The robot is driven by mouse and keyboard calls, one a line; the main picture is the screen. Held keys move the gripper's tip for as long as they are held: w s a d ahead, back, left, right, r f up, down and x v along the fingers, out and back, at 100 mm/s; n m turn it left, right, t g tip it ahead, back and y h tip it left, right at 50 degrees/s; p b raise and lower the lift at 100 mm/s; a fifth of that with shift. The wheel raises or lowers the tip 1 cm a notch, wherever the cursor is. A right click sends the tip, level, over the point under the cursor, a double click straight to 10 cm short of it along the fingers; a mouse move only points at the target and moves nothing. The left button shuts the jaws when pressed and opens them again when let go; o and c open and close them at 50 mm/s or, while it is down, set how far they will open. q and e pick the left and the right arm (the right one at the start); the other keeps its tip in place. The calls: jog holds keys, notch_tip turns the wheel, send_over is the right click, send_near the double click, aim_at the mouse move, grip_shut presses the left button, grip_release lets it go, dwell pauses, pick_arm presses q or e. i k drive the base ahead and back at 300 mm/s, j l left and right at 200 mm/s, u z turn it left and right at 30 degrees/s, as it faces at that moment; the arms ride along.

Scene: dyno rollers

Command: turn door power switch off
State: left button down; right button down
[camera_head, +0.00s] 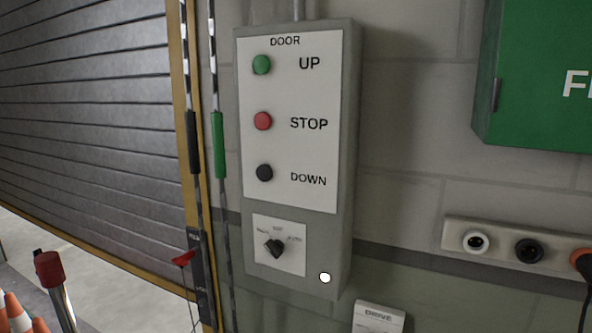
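The door control box (349,200) is a grey panel on the wall with a white face. It carries a green UP button (262,65), a red STOP button (263,121) and a black DOWN button (264,173). Below them, a black rotary switch (275,248) sits on a small white plate (295,264); its knob looks slanted, and the small labels around it are too blurred to read. A white round spot (325,277) shows at the box's lower right. Neither of my grippers is in view.
A slatted roller door (85,110) with a yellow frame stands at the left. Orange cones (18,312) and a red-topped post (48,268) are at lower left. A green cabinet (540,75), a socket strip (500,245) and a DRIVE box (378,318) are at right.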

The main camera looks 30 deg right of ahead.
aim_at(276, 247)
jog(key=z, duration=0.85)
jog(key=i+l+u, duration=0.1)
jog(key=i+l, duration=0.1)
jog(key=i, duration=0.05)
